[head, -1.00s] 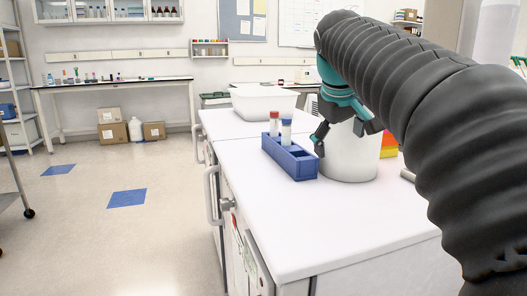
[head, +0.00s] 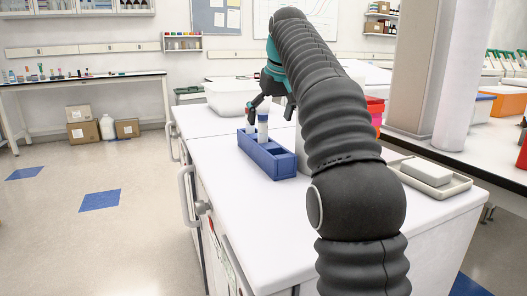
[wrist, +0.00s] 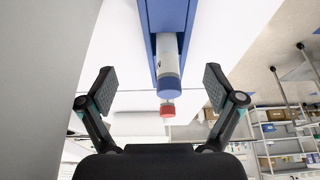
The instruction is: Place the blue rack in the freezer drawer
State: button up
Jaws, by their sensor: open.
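The blue rack (head: 270,160) stands upright on the white worktop in the head view. Tubes stand in its far end; one white tube (head: 262,128) shows clearly, the other is partly hidden by my gripper. My gripper (head: 269,104) is open just above that tube end. In the wrist view the rack (wrist: 146,14) is at the top centre, and a blue cap (wrist: 168,86) and a red cap (wrist: 167,110) appear between the spread fingers (wrist: 159,89), with gaps on both sides. Handles (head: 188,196) line the unit's left front; I cannot tell which belongs to the freezer drawer.
A white tub (head: 228,97) stands behind the rack. A white cylindrical container is mostly hidden behind my arm. A tray with a white block (head: 428,172) lies at the right. The worktop in front of the rack and the floor (head: 95,235) at left are clear.

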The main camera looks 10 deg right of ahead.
aim_at(265, 132)
jog(key=b+x, duration=0.1)
jog(key=x, duration=0.3)
jog(key=a+b+x, duration=0.1)
jog(key=x, duration=0.2)
jog(key=shift+s+b, duration=0.3)
jog(key=shift+b, duration=0.05)
jog(key=shift+d, duration=0.1)
grip_shut()
